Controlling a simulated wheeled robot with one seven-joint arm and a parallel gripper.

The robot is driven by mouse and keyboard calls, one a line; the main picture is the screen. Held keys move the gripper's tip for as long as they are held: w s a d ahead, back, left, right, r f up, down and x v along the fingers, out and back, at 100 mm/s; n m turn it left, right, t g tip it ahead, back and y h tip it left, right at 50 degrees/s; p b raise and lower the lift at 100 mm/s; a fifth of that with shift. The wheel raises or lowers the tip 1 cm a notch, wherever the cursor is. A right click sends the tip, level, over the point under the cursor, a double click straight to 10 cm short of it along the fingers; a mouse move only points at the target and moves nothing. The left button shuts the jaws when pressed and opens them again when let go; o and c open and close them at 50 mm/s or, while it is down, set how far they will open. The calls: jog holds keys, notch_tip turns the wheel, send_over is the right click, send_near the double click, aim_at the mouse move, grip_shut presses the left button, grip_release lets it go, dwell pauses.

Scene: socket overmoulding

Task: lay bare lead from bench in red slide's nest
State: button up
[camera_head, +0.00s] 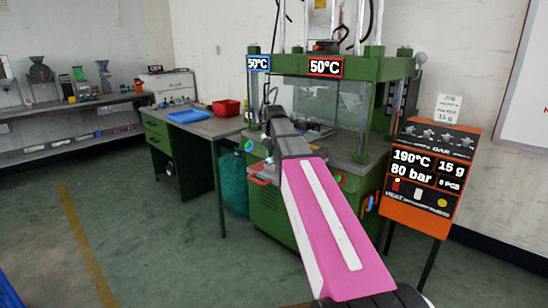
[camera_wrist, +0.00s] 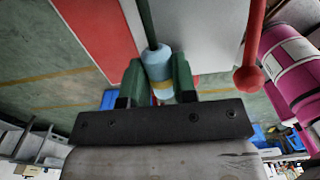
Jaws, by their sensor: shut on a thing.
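In the wrist view my gripper (camera_wrist: 157,88) has its two green fingers shut on a lead, gripping a pale blue and yellow end piece (camera_wrist: 156,60). The lead's dark cable (camera_wrist: 147,20) runs up out of the picture from it. Past the fingers are a red surface (camera_wrist: 95,32) at the left and a light grey plate (camera_wrist: 195,28), probably parts of a slide; I cannot tell the nest. In the head view my arm reaches to the green press (camera_head: 272,208) and hides the gripper tips and lead. A red part (camera_head: 262,179) shows low on the press's left front.
A red ball-ended lever (camera_wrist: 248,78) stands right of the fingers in the wrist view. The green bench (camera_head: 215,130), with a blue tray (camera_head: 188,116) and red bin (camera_head: 227,107), is left of the press. An orange control panel (camera_head: 429,175) stands at right.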

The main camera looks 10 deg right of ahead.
jog(key=o, duration=1)
notch_tip(320, 180, up, 11)
jog(key=shift+f, duration=0.1)
